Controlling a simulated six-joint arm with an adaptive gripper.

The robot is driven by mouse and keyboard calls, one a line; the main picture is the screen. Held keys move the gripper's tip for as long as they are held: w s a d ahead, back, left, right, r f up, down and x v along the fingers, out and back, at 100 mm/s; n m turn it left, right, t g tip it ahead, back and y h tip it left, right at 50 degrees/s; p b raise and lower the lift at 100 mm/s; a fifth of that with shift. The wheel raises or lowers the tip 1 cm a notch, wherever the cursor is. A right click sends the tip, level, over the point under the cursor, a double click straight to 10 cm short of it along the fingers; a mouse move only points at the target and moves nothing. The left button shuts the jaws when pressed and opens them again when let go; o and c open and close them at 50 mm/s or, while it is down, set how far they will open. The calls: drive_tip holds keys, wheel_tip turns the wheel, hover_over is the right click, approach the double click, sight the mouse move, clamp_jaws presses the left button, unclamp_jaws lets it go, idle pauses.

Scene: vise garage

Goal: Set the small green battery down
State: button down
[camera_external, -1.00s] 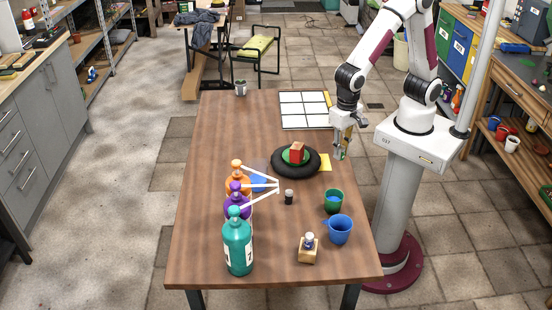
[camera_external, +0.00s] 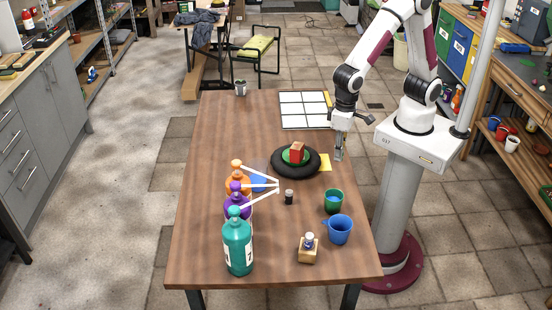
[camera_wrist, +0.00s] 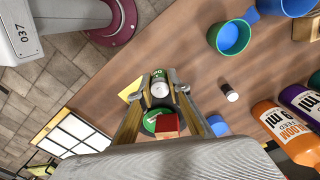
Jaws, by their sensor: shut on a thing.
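The small green battery (camera_wrist: 158,75) is between my gripper's fingertips in the wrist view, with its pale round end facing the camera. My gripper (camera_wrist: 160,88) is shut on it. In the external view my gripper (camera_external: 338,157) points down at the table's right edge, right of the black ring; the battery is too small to make out there. I cannot tell how high above the table it is.
A black ring (camera_external: 283,166) carries a green disc and a red block (camera_external: 297,152). Behind lies a white grid panel (camera_external: 304,98). In front are a dark cylinder (camera_external: 289,198), green cup (camera_external: 333,203), blue mug (camera_external: 340,230) and bottles (camera_external: 238,245).

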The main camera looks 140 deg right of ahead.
drive_tip(key=n, duration=0.4)
drive_tip(key=shift+w+a+f, duration=0.35)
drive_tip(key=a+f+n, duration=0.1)
drive_tip(key=a+n, duration=0.1)
drive_tip(key=n, duration=0.1)
drive_tip(key=a+f+n, duration=0.1)
drive_tip(key=a+n, duration=0.1)
drive_tip(key=n, duration=0.1)
drive_tip(key=a+f+n, duration=0.2)
drive_tip(key=n, duration=0.2)
drive_tip(key=shift+w+a, duration=0.35)
drive_tip(key=shift+a, duration=0.05)
drive_tip(key=shift+s+a+f, duration=0.1)
drive_tip(key=shift+a+f, duration=0.05)
drive_tip(key=shift+a, duration=0.4)
